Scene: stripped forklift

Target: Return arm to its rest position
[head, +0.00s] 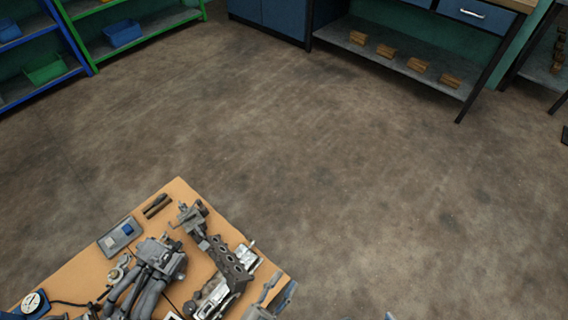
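My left gripper (284,280) shows at the bottom of the head view, by the right corner of a wooden tabletop (180,190). Its two grey fingers point up and away and stand apart, with nothing seen between them. The rest of my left arm is mostly out of the picture. Only a small pale tip, which seems to be my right gripper (389,316), shows at the bottom edge, over the floor. Whether it is open or shut cannot be seen.
The tabletop holds an engine-like metal part (160,262), a long grey bracket (220,252), a blue-grey box (120,235) and a dial gauge (33,302). Open brown floor (350,170) lies beyond. Shelves with bins (122,33) and a workbench (390,62) stand far back.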

